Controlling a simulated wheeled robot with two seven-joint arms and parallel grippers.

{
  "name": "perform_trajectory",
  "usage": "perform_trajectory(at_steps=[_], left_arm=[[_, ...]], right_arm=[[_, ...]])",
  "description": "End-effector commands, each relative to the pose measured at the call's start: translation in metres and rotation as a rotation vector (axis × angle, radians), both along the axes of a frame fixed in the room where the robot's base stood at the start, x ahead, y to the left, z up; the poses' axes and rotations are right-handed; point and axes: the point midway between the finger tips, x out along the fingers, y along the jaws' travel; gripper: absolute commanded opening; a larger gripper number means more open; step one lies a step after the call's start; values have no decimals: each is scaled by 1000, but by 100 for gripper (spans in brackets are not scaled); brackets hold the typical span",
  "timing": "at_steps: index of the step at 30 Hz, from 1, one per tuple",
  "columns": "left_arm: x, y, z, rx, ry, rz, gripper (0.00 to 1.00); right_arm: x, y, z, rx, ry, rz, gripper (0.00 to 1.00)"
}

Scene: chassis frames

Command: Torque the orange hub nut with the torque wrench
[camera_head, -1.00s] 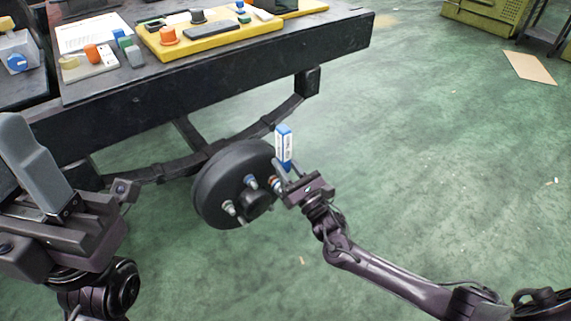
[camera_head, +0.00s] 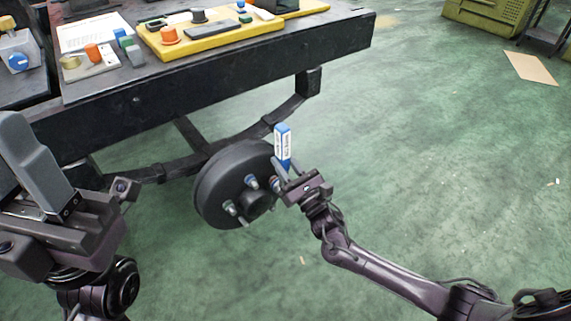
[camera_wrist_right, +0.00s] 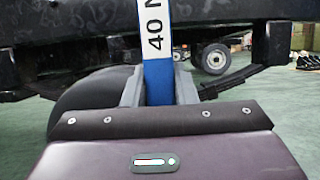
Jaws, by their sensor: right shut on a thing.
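My right gripper (camera_head: 284,170) is shut on the torque wrench (camera_head: 283,146), a blue bar with a white label, which stands upright at the right edge of the wheel hub (camera_head: 226,180). In the right wrist view, the wrench (camera_wrist_right: 157,50) shows "40 N" on its label, between the two grey fingers (camera_wrist_right: 157,88). The dark round hub carries several studs with nuts, one nut (camera_head: 230,208) at its lower left. I cannot make out the orange nut; the wrench's lower end is hidden by my gripper. My left gripper (camera_head: 38,165) is at the far left, away from the hub; its opening is unclear.
The dark chassis beam (camera_head: 210,95) runs above and behind the hub. On top are a yellow tray (camera_head: 230,38) with parts, a white sheet (camera_head: 92,32) and small blocks. A leaf spring (camera_head: 160,170) lies behind the hub.

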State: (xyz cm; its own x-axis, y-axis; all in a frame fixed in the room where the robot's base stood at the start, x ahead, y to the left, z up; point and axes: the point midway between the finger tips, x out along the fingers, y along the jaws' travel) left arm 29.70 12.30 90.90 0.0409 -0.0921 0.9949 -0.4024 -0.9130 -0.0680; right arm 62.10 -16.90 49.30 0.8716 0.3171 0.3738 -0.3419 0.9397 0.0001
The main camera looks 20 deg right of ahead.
Motion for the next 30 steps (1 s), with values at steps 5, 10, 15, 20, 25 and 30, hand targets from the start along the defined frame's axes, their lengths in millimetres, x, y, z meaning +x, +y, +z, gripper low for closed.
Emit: perform_trajectory(at_steps=[5,10,15,20,25,30], left_arm=[[0,0,-1,1,4,0,34],[1,0,-2,0,9,0,34],[1,0,-3,-1,11,0,34],[1,0,-3,-1,11,0,34],[1,1,-3,-3,11,1,34],[1,1,-2,-5,8,2,34]], right_arm=[[1,0,3,2,-6,0,0],[1,0,3,2,-6,0,0],[1,0,3,2,-6,0,0],[4,1,3,2,-7,0,0],[6,2,4,2,-7,0,0],[7,2,4,2,-7,0,0]])
